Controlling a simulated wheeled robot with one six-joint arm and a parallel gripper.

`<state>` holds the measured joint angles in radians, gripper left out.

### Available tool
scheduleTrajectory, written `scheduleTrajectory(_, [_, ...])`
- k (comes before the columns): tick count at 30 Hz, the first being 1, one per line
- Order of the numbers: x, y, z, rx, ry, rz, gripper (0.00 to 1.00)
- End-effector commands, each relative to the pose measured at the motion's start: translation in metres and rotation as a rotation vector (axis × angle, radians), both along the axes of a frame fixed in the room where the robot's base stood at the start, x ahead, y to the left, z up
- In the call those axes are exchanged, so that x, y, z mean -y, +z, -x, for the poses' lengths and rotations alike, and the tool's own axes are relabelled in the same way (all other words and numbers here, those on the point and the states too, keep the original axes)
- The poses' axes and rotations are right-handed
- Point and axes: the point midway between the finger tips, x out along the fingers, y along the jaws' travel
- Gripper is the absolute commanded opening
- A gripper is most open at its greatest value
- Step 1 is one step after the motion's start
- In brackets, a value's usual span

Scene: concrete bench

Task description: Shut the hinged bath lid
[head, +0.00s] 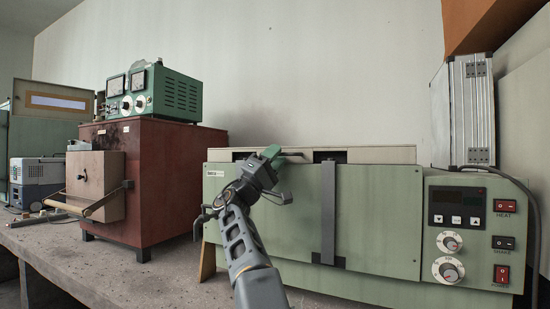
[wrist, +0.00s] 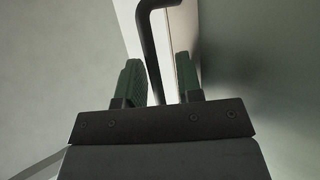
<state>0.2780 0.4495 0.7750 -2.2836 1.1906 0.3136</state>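The pale green bath (head: 390,285) stands on the bench, with a control panel at its right end. A broad green panel (head: 375,215), which looks like the lid, faces me with a dark upright bar (head: 328,215) across it. I cannot tell the lid's angle. My gripper (head: 272,155) is at the panel's upper left edge, by a dark handle bar (head: 292,154). In the wrist view, my green fingertips (wrist: 158,80) are apart, and the dark bent handle (wrist: 149,45) shows between them. Contact is unclear.
A red-brown box furnace (head: 165,190) with a green meter unit (head: 160,92) on top stands to the left. A silver finned block (head: 470,110) and a black cable (head: 535,215) are at the right. Bare bench (head: 130,275) lies at front left.

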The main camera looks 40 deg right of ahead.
Motion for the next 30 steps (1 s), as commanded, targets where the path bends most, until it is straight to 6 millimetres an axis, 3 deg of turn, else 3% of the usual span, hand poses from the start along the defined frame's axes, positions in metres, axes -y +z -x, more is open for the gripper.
scheduleTrajectory(10, [-0.01, -0.011, -0.003, -0.006, 0.005, 0.0, 0.36])
scheduleTrajectory(21, [-0.063, -0.06, -0.005, -0.003, 0.005, 0.001, 0.36])
scheduleTrajectory(30, [-0.093, -0.088, -0.007, -0.001, 0.003, 0.001, 0.36])
